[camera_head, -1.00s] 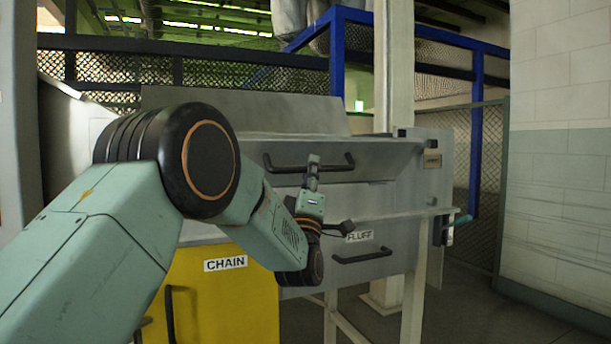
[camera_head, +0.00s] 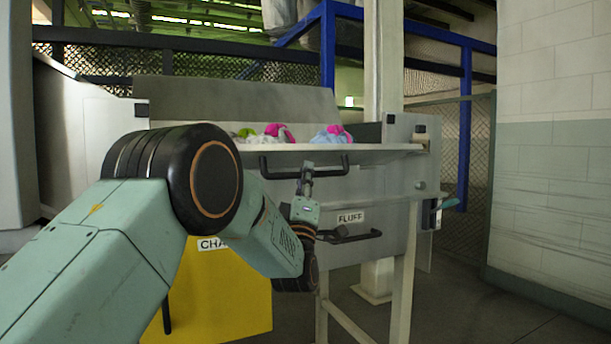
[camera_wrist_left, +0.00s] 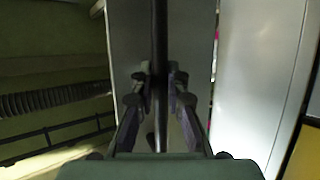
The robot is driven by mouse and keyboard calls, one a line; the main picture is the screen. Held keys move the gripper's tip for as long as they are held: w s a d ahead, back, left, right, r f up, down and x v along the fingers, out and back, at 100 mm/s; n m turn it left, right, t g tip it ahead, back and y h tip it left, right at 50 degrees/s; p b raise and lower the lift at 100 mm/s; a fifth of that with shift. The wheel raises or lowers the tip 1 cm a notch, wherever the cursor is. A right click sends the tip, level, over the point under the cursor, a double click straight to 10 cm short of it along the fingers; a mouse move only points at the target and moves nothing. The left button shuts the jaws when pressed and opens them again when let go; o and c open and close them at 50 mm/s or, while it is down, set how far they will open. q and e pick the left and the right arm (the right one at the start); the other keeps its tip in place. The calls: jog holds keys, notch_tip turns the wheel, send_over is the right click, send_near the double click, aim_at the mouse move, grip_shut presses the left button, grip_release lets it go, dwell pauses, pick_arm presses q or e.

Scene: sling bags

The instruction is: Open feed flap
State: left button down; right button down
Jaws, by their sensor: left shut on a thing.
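The feed flap (camera_head: 375,160) is a grey metal panel on the front of the machine, with a long black bar handle (camera_head: 275,173). A pale top edge of the flap now shows, with an opening behind it. My left gripper (camera_head: 306,172) is shut on the middle of the handle. In the left wrist view, the fingers (camera_wrist_left: 159,82) close around the dark handle bar (camera_wrist_left: 160,30), which runs up the picture. My right gripper is not in view.
Colourful pink, blue and green items (camera_head: 335,135) show behind the flap's edge. Below are a drawer labelled FLUFF (camera_head: 350,217) and a yellow front (camera_head: 215,290) with a partly hidden label. A pale post (camera_head: 384,60) and a block wall (camera_head: 550,180) stand at right.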

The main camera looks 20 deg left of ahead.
pick_arm(q)
jog(key=shift+a+f, duration=0.15)
jog(key=c, duration=1.4)
grip_release()
jog(key=shift+w+a+f, duration=0.15)
jog(key=shift+w, duration=0.1)
jog(key=shift+o, duration=0.3)
jog(key=shift+s+d+r, duration=0.15)
jog(key=shift+d+r, duration=0.05)
jog(key=shift+s+f, duration=0.15)
jog(key=shift+f, duration=0.2)
jog(key=v, duration=1.1)
jog(key=shift+s, duration=0.25)
